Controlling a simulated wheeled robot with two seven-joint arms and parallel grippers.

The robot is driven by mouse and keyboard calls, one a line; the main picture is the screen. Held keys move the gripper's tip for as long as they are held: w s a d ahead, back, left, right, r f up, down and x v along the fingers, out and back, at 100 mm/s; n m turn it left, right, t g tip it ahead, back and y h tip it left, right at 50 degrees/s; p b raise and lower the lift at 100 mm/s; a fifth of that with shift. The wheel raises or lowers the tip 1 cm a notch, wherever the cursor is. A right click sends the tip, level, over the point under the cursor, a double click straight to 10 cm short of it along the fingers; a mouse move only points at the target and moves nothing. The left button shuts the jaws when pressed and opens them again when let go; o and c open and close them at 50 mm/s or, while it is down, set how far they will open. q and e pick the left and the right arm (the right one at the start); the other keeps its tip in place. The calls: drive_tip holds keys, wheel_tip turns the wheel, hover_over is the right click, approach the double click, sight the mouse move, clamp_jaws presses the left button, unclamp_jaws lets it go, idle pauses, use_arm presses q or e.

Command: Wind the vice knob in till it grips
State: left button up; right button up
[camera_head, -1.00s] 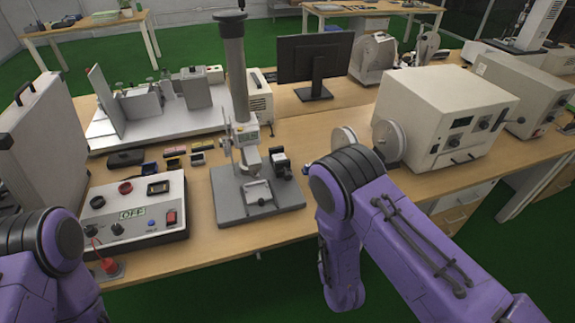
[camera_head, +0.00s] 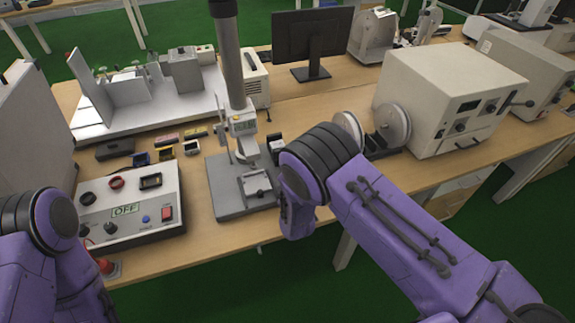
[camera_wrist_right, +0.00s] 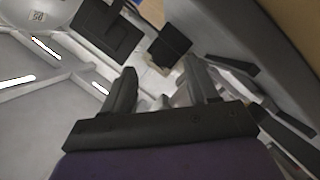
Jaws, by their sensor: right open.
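A small grey vice (camera_head: 256,187) sits on the base plate (camera_head: 226,200) of the test stand, below the stand's column (camera_head: 229,70). Its knob cannot be made out in the head view. My right arm (camera_head: 320,165) reaches in from the right, its bent section close beside the vice's right side; the gripper itself is hidden there. In the right wrist view my right gripper (camera_wrist_right: 163,90) is open, its two dark fingers apart. Pale blurred shapes show between and beyond the fingers; I cannot tell whether they are the vice. My left arm (camera_head: 50,240) is at lower left, its gripper out of view.
A control box (camera_head: 130,205) marked OFF stands left of the stand, with small blocks (camera_head: 166,153) behind it. A monitor (camera_head: 312,40) is behind. The table's front edge runs below the stand.

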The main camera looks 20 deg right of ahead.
drive_tip(key=b+x, duration=0.1)
drive_tip(key=x, duration=0.1)
drive_tip(key=b+x, duration=0.1)
drive_tip(key=x, duration=0.1)
drive_tip(key=a+b+x, duration=0.1)
drive_tip(key=b+x, duration=0.1)
drive_tip(key=shift+w+d+f, duration=0.15)
drive_tip(key=shift+w+f, duration=0.2)
drive_tip(key=shift+w, duration=0.1)
drive_tip(key=shift+w+d, duration=0.1)
drive_tip(key=shift+w, duration=0.3)
drive_tip(key=shift+d+r, duration=0.1)
drive_tip(key=shift+s+r, duration=0.15)
drive_tip(key=shift+r, duration=0.05)
drive_tip(key=c, duration=1)
